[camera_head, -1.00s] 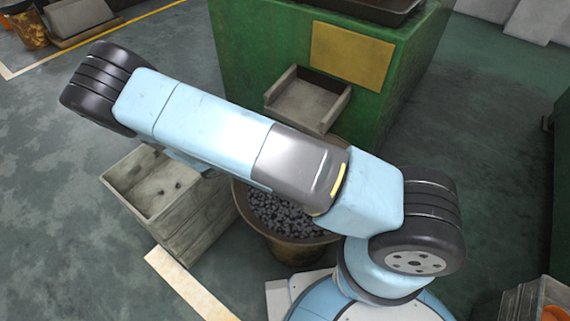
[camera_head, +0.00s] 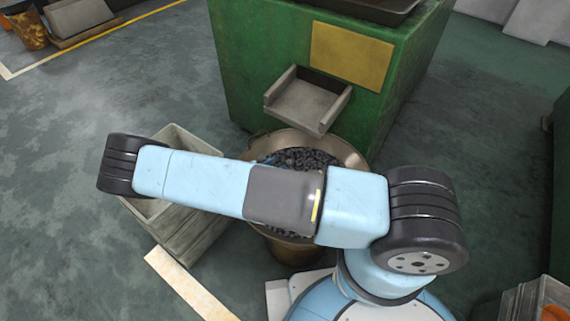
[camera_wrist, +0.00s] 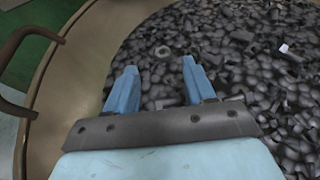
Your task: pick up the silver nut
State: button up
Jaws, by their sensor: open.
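I cannot tell how high the fingers are above the heap. The heap fills a round brown bucket, whose rim shows in the head view (camera_head: 345,150). My arm hides part of the bucket there.
A green machine (camera_head: 255,80) with a grey chute (camera_head: 308,105) stands behind the bucket. A pale crate (camera_head: 185,235) stands left of it. In the wrist view, a bright small piece (camera_wrist: 284,48) lies to the right and a bucket handle (camera_wrist: 20,38) is at left.

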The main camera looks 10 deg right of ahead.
aim_at(288, 163)
jog(key=shift+f+x, duration=0.2)
jog(key=shift+x, duration=2.8)
jog(key=shift+s, duration=0.2)
jog(key=shift+c, duration=0.3)
jog(key=shift+a+f, duration=0.15)
grip_shut()
